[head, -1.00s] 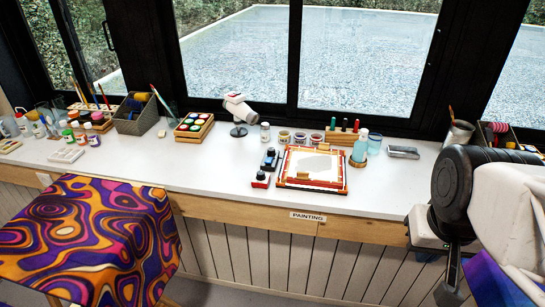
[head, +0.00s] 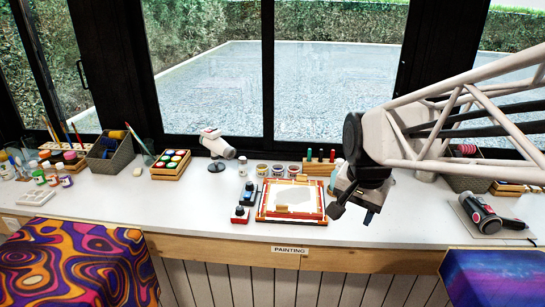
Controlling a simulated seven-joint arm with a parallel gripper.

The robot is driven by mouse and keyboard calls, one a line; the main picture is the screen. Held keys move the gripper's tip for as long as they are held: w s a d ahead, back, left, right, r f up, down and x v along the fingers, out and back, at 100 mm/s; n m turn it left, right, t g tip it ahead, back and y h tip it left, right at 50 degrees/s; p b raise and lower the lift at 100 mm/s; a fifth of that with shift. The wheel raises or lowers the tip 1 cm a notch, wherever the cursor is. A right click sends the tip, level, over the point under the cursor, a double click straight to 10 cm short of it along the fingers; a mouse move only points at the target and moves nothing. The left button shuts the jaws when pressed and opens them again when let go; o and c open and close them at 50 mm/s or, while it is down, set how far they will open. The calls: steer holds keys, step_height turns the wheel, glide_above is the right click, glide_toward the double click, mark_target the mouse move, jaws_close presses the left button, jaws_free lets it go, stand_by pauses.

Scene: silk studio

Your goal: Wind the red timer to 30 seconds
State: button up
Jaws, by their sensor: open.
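A small red timer (head: 240,215) with a dark top sits on the white counter, just left of the front left corner of a red-edged frame (head: 262,201). A similar blue-and-dark device (head: 248,193) stands right behind it. My gripper (head: 353,212) hangs above the counter to the right of the frame, apart from the timer, with the frame between them. It is open and I see nothing held in it, though its fingers are small and dark here. The timer's dial marks are too small to read.
A white lamp-like device (head: 217,146), a tray of paint pots (head: 171,164) and several jars stand along the back. My arm hides part of the back right. A dark cylindrical tool (head: 480,213) lies at right. The counter left of the timer is clear.

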steer(key=w+a+f+m, duration=0.2)
steer(key=w+a+m, duration=0.2)
steer(key=w+a, duration=0.45)
steer(key=m+g, duration=0.2)
steer(key=m, duration=0.7)
glide_above(240, 207)
step_height(240, 207, down, 17)
steer(key=shift+s+a, duration=0.1)
steer(key=shift+s, duration=0.05)
steer(key=shift+f, duration=0.15)
steer(key=shift+f, duration=2.35)
steer(key=shift+n, duration=0.3)
